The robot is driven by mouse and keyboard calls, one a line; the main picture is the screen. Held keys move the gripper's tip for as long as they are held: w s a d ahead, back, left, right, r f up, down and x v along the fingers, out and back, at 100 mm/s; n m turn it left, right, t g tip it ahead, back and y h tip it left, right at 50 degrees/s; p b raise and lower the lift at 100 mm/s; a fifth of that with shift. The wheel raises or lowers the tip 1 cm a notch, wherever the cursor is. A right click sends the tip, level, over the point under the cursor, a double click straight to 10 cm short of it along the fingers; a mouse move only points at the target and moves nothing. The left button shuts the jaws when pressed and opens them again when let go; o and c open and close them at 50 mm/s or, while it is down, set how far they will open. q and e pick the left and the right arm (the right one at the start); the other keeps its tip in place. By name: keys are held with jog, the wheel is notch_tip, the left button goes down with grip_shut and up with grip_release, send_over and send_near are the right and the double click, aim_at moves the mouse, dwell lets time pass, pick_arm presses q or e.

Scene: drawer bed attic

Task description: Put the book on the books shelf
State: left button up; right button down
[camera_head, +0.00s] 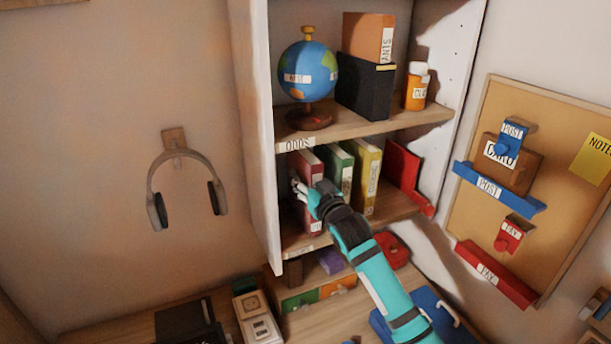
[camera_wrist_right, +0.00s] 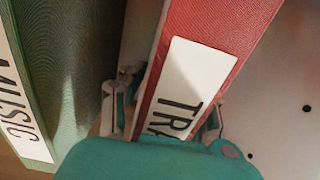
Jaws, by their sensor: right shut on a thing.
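A red book (camera_head: 305,165) with a white spine label stands upright at the left end of the middle shelf (camera_head: 392,203). My right gripper (camera_head: 302,190) reaches into the shelf and is shut on this red book. In the right wrist view, the red book (camera_wrist_right: 215,35) has a label starting "TRA", and my right gripper (camera_wrist_right: 160,115) has a finger on each side of its spine. A green book (camera_head: 340,168) labelled "MUSIC" in the right wrist view (camera_wrist_right: 60,70) and a yellow book (camera_head: 366,175) stand to its right. My left gripper is not in view.
A red bookend-like piece (camera_head: 405,175) stands at the shelf's right end. The upper shelf, labelled "ODDS", holds a globe (camera_head: 308,75), a black box (camera_head: 364,88) and an orange bottle (camera_head: 417,88). Headphones (camera_head: 183,180) hang left; a corkboard (camera_head: 545,130) hangs right.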

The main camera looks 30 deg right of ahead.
jog(key=shift+f, duration=0.1)
jog(key=c, duration=1)
grip_release()
jog(key=shift+o, duration=0.2)
jog(key=shift+s, duration=0.3)
jog(key=s+b, duration=0.3)
jog(key=s, duration=0.8)
jog(key=shift+s+a, duration=0.25)
jog(key=shift+a, duration=0.1)
